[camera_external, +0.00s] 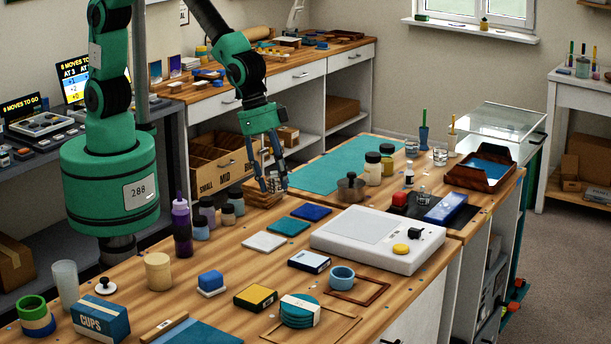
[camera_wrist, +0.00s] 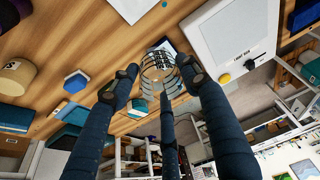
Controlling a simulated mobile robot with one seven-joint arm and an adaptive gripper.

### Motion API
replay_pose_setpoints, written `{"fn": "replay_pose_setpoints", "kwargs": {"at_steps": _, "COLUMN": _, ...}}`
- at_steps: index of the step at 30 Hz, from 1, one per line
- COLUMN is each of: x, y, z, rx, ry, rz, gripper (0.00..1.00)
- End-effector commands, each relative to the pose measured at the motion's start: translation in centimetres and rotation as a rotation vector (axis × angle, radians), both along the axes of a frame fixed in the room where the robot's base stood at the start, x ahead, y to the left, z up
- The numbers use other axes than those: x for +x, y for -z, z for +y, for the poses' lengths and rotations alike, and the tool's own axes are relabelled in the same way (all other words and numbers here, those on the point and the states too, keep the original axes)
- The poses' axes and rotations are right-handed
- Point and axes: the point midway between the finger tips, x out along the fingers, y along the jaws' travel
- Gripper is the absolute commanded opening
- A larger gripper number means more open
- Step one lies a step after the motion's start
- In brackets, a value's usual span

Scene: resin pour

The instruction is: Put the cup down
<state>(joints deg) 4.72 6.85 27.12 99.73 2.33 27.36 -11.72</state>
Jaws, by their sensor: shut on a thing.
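A clear cup with dark printed markings (camera_wrist: 158,72) sits between the fingertips of my gripper in the wrist view. My gripper (camera_wrist: 158,76) is shut around it, with fingers on both sides and one in the middle. The cup is small and hard to make out there between the fingers. I cannot tell the exact gap between the cup and the bench top.
A white light box (camera_external: 365,233) lies right of my gripper. White, teal and blue tiles (camera_external: 289,227) lie in front. Dark bottles (camera_external: 182,225) stand to the left.

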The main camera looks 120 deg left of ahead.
Motion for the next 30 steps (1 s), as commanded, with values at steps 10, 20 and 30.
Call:
{"fn": "replay_pose_setpoints", "kwargs": {"at_steps": 10, "x": -2.5, "y": -0.1, "z": -7.8, "rx": -0.003, "ry": 0.094, "rz": 0.007, "gripper": 0.30}}
{"fn": "replay_pose_setpoints", "kwargs": {"at_steps": 20, "x": -3.1, "y": 5.7, "z": -8.9, "rx": -0.004, "ry": 0.107, "rz": 0.014, "gripper": 0.30}}
{"fn": "replay_pose_setpoints", "kwargs": {"at_steps": 30, "x": -2.9, "y": 10.8, "z": -8.9, "rx": -0.005, "ry": 0.106, "rz": 0.010, "gripper": 0.30}}
